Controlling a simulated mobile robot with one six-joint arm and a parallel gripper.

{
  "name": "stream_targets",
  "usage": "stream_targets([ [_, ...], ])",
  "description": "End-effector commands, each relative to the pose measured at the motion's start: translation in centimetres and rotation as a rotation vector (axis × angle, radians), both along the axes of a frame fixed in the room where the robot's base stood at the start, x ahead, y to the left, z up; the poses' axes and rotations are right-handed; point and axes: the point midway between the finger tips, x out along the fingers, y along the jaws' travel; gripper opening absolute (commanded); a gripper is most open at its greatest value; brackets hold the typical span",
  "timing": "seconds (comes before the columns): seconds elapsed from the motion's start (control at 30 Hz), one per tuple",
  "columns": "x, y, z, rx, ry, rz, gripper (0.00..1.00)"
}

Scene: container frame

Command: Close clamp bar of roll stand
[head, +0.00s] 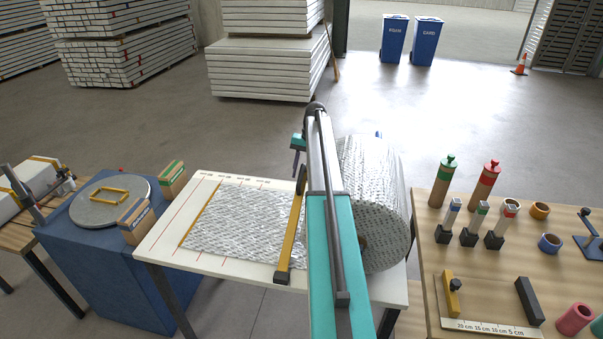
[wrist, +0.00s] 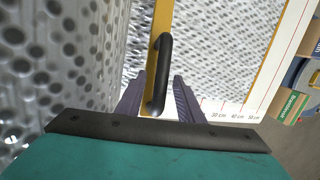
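The yellow clamp bar (head: 290,238) stands over the roll stand's white table (head: 160,250), beside the big bubble-wrap roll (head: 375,200). Its far part is partly hidden by my arm. In the wrist view the bar (wrist: 161,20) carries a black loop handle (wrist: 164,65). My gripper (wrist: 158,76) is open, with one dark finger on each side of the handle's near end. A gap shows at the right finger; contact at the left is unclear. In the head view my gripper (head: 295,165) shows small beyond my arm. I cannot tell how far the bar is raised.
A bubble-wrap sheet (head: 240,220) lies on the table left of the bar. A blue stand with a round turntable (head: 105,205) is at left. A wooden bench (head: 425,285) with tools, tape rolls and bottles is at right. The floor behind is clear up to stacked boards (head: 260,70).

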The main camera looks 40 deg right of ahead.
Motion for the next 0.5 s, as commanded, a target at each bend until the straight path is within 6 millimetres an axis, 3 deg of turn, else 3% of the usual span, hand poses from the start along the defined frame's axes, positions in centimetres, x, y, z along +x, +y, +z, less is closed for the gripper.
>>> stream_targets([
  [0.5, -0.2, -1.2, 5.5, -0.002, -0.001, 0.001, 0.34],
])
